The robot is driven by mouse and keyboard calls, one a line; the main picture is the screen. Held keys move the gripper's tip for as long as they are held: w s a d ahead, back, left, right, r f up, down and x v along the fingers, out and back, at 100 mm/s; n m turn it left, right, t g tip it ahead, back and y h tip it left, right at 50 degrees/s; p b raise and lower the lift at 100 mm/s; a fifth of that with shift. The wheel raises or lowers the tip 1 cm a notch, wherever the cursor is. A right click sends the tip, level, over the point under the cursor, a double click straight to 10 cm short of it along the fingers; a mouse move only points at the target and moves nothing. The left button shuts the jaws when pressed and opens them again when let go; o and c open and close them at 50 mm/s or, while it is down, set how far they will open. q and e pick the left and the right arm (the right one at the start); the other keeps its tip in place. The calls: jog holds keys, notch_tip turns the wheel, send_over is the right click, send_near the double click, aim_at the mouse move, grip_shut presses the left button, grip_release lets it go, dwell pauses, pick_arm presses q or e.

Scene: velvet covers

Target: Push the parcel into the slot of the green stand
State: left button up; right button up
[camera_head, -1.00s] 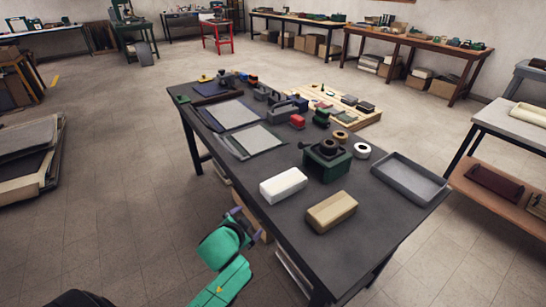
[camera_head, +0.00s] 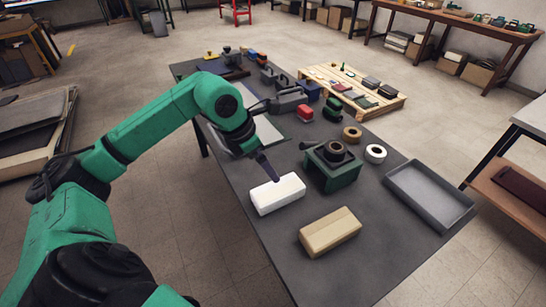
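The parcel (camera_head: 330,232) is a tan box with a lighter band, lying flat near the table's front edge. The green stand (camera_head: 333,170) stands behind it, with a dark round piece on top; its slot is not clearly visible from here. A white block (camera_head: 277,194) lies left of the stand. My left gripper (camera_head: 270,172) reaches in from the left and points down, its dark fingertips at or just above the white block's far edge. Contact cannot be told, and only one finger shows clearly. The parcel is apart from it. My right gripper is out of view.
A grey tray (camera_head: 428,196) lies at the table's right. A wooden pallet (camera_head: 376,104) with items is beyond the table. The tabletop between parcel and tray is clear.

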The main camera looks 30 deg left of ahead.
aim_at(290, 184)
pick_arm(q)
jog(key=x, duration=0.1)
jog(key=p+x, duration=0.1)
jog(key=x, duration=0.1)
jog(key=shift+s+d+f, duration=0.2)
jog(key=shift+s+f, duration=0.1)
jog(key=p+x, duration=0.1)
jog(key=x, duration=0.9)
jog(key=shift+w+f, duration=0.15)
jog(key=shift+f, duration=0.2)
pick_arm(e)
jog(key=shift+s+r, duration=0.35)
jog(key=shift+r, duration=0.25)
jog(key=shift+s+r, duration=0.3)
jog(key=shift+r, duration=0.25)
pick_arm(q)
jog(key=c, duration=1.5)
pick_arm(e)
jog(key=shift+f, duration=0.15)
pick_arm(q)
jog(key=shift+w+d+b, duration=0.4)
jog(key=shift+w+b, duration=0.1)
jog(key=shift+w, duration=0.2)
jog(key=shift+w+d, duration=0.4)
jog(key=shift+w, duration=0.2)
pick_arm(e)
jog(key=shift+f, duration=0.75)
